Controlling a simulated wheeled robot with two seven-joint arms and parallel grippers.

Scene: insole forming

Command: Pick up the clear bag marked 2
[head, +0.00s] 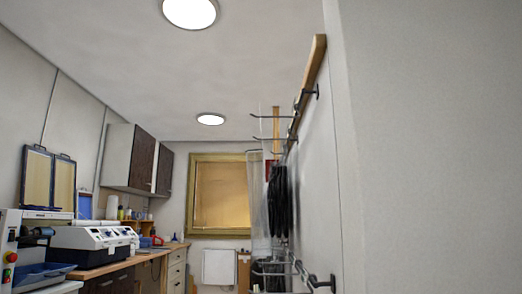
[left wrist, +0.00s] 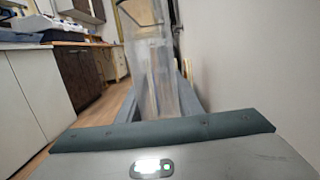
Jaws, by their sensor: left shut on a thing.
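In the left wrist view, my left gripper (left wrist: 162,72) reaches forward from the bottom, its grey fingers closing together toward the tips. It is shut on a clear bag (left wrist: 155,48), which stands up tall and see-through in front of the fingers. No number can be read on it. In the head view, a clear bag (head: 256,205) hangs at the wall rack (head: 270,139), left of several black items (head: 278,200). I cannot tell whether it is the same bag. Neither of my grippers shows in the head view.
A pale wall (head: 420,150) is close on the right. Along the left runs a wooden workbench (head: 105,268) with a white machine (head: 90,246); cabinets (head: 135,160) hang above. A window with a closed blind (head: 220,196) is at the back. Open floor (left wrist: 95,116) lies left of my gripper.

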